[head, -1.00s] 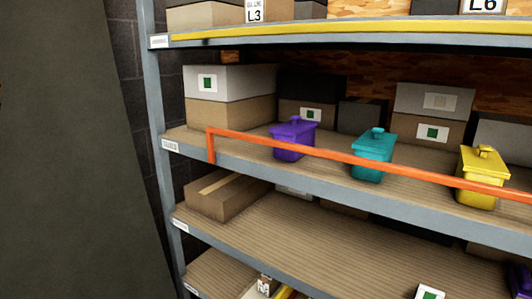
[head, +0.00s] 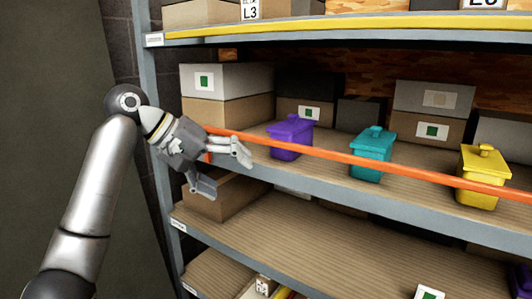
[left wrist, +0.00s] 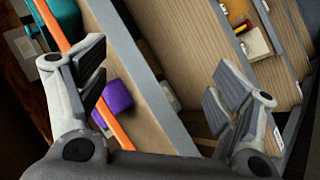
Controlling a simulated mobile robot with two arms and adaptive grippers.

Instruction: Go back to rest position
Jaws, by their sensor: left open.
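My left gripper (head: 222,170) is open and empty in the head view, in front of the left end of the shelf and its orange bar (head: 330,155). Its fingers also show spread apart in the left wrist view (left wrist: 160,95). A purple lidded container (head: 291,138) stands on the shelf behind the bar, to the right of the gripper; it also shows in the left wrist view (left wrist: 115,98). A teal container (head: 371,155) and a yellow container (head: 482,176) stand farther right. My right gripper is in neither view.
The grey metal rack has a left upright (head: 152,110) close to my left arm. Cardboard boxes stand at the back of the shelf, and a brown box (head: 225,197) lies on the shelf below. The lower shelf's middle (head: 310,235) is bare.

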